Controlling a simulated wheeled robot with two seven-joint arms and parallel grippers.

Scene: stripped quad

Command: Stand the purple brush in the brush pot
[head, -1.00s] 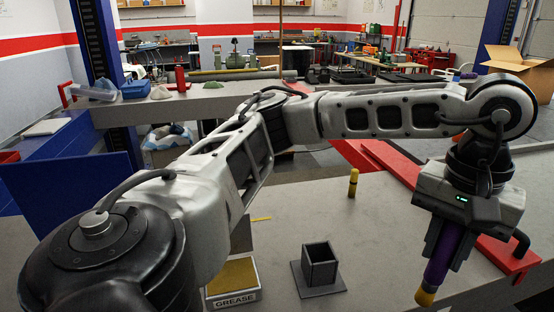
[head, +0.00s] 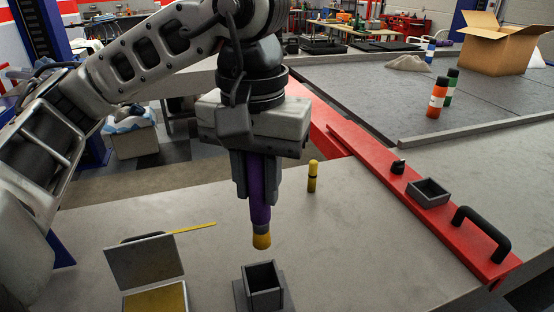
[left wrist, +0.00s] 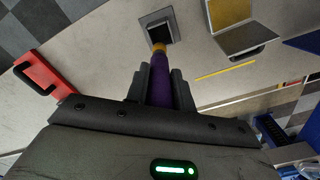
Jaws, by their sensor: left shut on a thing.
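The purple brush (head: 260,205) hangs upright, its yellow tip pointing down, held in my left gripper (head: 259,190). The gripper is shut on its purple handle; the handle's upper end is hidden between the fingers. The brush pot (head: 263,285) is a dark grey square open box on a flat base at the bottom of the head view. The brush tip is above the table and apart from the pot in the head view. In the left wrist view the brush (left wrist: 160,80) points toward the pot (left wrist: 160,28), its tip overlapping the pot's near edge. My right gripper is not seen.
An open grease box (head: 150,275) stands left of the pot, with a yellow pencil-like stick (head: 195,228) behind it. A red rail with a black handle (head: 482,230) and a small grey box (head: 428,192) lies right.

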